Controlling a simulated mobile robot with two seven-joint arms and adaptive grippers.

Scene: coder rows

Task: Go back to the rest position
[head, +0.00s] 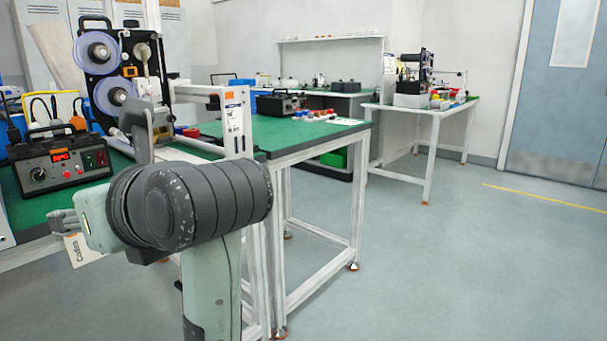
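One of my arms, which I take for the left, rises from the bottom of the head view. Its thick dark joint fills the lower left middle. Grey finger-like parts of my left gripper (65,222) show past the pale link at the left. The joint and link hide most of the gripper, so its opening and whether it holds anything are unclear. My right arm and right gripper are not in view.
A green-topped bench (48,204) beside my arm carries a black control box (62,165) and a machine with reels (97,52). Another green table (265,133) stands behind. A white-legged table (440,111) is farther right. The right floor (450,260) is clear.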

